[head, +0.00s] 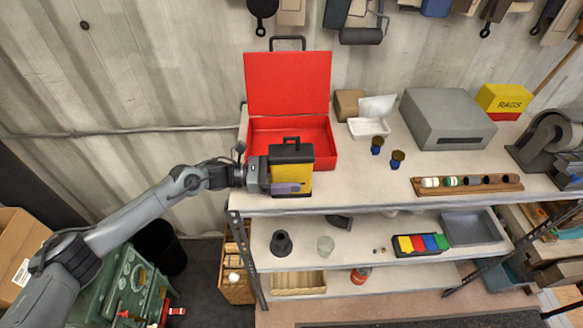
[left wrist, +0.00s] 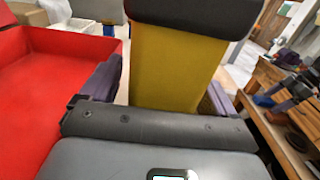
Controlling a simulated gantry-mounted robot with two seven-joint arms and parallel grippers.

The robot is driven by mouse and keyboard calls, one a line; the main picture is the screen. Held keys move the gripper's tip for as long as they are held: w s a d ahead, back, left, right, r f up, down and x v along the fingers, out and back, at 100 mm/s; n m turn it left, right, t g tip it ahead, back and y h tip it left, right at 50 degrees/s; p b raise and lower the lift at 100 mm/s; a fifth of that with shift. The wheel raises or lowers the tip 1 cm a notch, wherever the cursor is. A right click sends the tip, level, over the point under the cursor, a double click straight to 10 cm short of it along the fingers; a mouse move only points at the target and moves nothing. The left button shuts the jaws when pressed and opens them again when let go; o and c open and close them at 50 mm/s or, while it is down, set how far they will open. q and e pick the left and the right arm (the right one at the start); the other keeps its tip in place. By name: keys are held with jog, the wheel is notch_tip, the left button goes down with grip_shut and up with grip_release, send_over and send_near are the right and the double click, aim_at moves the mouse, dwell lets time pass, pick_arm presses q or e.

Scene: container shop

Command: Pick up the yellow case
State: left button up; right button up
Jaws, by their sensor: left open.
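The yellow case (head: 303,177), with a black top and a black handle, stands upright at the front edge of the upper shelf, in front of the open red box (head: 288,83). My left gripper (head: 288,186) reaches it from the left. Its jaws are open, with one finger across the front of the case. In the left wrist view the yellow case (left wrist: 175,65) lies between the two spread fingers of my left gripper (left wrist: 160,85), its black top above. I cannot tell whether either finger touches it. My right gripper is not in view.
The red box stands right behind the case. Two blue cups (head: 377,145), a grey box (head: 447,118) and a wooden rack of small containers (head: 467,185) are to the right. The shelf front between case and rack is clear. A lower shelf (head: 370,238) holds small items.

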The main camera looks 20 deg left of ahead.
aim_at(290, 162)
pick_arm(q)
jog(key=shift+d, duration=0.15)
jog(key=shift+c, duration=0.7)
jog(key=c, duration=1.3)
jog(key=shift+r, duration=0.25)
jog(key=shift+r+b, duration=0.5)
jog(key=shift+r, duration=0.1)
notch_tip(290, 162, up, 3)
jog(key=shift+f+b, duration=0.2)
jog(key=shift+b, duration=0.4)
jog(key=w+d+r+b, duration=0.1)
jog(key=w+d+r, duration=0.1)
jog(key=d, duration=0.1)
jog(key=w+d+r+b, duration=0.1)
jog(key=d+r, duration=0.1)
jog(key=d, duration=0.1)
jog(key=w+d+r+b, duration=0.1)
jog(key=w+d+r, duration=0.1)
jog(key=d, duration=0.2)
jog(key=shift+w+r, duration=0.35)
jog(key=shift+r, duration=0.05)
